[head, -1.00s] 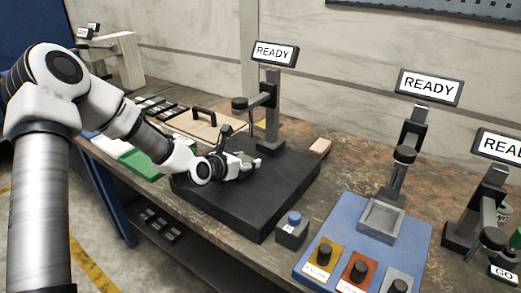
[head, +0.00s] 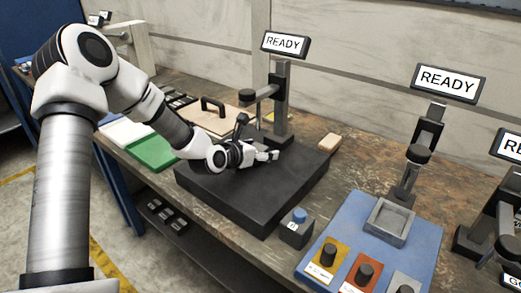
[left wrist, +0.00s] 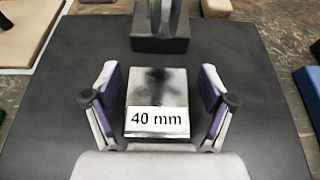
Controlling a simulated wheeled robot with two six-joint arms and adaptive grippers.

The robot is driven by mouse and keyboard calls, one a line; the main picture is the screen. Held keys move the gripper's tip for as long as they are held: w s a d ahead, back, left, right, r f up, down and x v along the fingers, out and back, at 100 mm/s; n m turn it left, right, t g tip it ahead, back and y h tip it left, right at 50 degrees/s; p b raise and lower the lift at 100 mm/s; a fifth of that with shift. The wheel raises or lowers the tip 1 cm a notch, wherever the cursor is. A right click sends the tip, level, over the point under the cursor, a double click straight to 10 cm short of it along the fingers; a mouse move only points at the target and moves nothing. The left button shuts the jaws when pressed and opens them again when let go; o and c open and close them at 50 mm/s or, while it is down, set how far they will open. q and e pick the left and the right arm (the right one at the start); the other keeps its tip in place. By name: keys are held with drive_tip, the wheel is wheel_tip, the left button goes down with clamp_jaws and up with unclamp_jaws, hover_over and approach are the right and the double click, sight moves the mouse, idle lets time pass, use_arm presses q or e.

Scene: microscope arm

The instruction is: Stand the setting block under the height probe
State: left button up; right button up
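The setting block (left wrist: 157,100) is a metal block labelled "40 mm" on the black plate (left wrist: 60,110). In the left wrist view it lies between the fingers of my left gripper (left wrist: 160,100), with a gap on each side. The gripper is open. In the head view the left gripper (head: 268,155) is low over the black plate (head: 240,200), and the block cannot be made out there. The height probe (head: 247,97) hangs from an arm on the stand (head: 281,105) with a READY display. The stand's foot (left wrist: 160,43) is just beyond the block. My right gripper is not in view.
A blue-capped button box (head: 297,228) is at the plate's front right. A blue panel (head: 340,215) with knobs and a square tray (head: 389,221) stands farther right. A board with a handle (head: 215,118) and a green box (head: 152,151) are at left. The plate's front is bare.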

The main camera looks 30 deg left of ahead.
use_arm(q)
drive_tip(key=shift+r, duration=0.1)
drive_tip(key=shift+s+a+r, duration=0.1)
drive_tip(key=shift+s, duration=0.05)
drive_tip(key=p+v, duration=0.1)
drive_tip(key=v, duration=0.4)
drive_tip(key=shift+s+r+p, duration=0.25)
drive_tip(key=shift+r+p, duration=0.1)
drive_tip(key=shift+p, duration=0.05)
drive_tip(key=p+v, duration=0.3)
drive_tip(key=v, duration=0.1)
drive_tip(key=shift+s+r, duration=0.1)
drive_tip(key=shift+s, duration=0.05)
drive_tip(key=shift+s+r+p, duration=0.1)
drive_tip(key=shift+s+p, duration=0.45)
drive_tip(key=shift+s, duration=0.25)
